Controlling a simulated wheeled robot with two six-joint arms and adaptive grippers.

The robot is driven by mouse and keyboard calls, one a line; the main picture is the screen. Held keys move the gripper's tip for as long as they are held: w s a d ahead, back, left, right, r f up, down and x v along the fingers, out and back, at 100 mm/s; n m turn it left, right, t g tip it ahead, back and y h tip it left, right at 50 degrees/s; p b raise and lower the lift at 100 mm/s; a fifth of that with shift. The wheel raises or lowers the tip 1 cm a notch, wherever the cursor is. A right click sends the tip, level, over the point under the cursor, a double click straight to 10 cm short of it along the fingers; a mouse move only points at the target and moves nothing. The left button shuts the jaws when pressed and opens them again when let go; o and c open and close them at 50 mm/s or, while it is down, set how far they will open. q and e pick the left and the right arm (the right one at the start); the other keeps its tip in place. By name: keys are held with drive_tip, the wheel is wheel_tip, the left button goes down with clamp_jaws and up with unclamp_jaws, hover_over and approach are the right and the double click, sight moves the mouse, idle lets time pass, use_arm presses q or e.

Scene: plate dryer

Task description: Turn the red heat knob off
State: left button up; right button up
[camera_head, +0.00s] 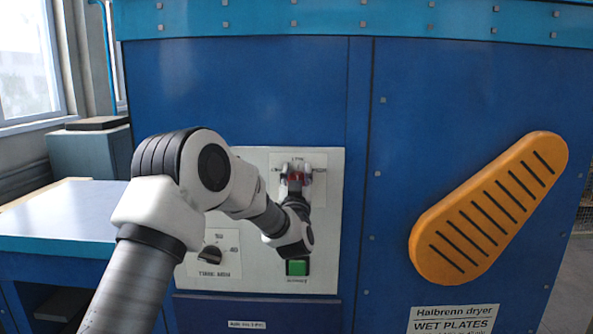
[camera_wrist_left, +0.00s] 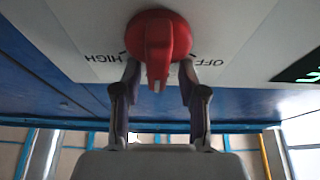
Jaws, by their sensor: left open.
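The red heat knob (camera_wrist_left: 158,35) is on the light control panel, between the words HIGH and OFF, which appear upside down in the left wrist view. Its raised grip extends down the picture, between my fingers. In the head view only a little of the red knob (camera_head: 296,177) shows, the rest hidden by my gripper. My left gripper (camera_wrist_left: 158,72) is open, with one finger on each side of the grip and a visible gap to both. It also shows at the upper panel in the head view (camera_head: 297,170). My right gripper is not in view.
The panel (camera_head: 323,240) is on a blue machine. Below my left wrist is a green button (camera_head: 297,267); a black dial (camera_head: 210,254) is lower left. An orange slotted cover (camera_head: 490,210) stands out at right. A pale-topped table (camera_head: 60,215) is at left.

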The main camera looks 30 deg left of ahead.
use_arm(q)
drive_tip(key=shift+d+f, duration=0.1)
drive_tip(key=shift+d, duration=0.05)
drive_tip(key=shift+c, duration=1.3)
clamp_jaws()
drive_tip(key=shift+f, duration=0.1)
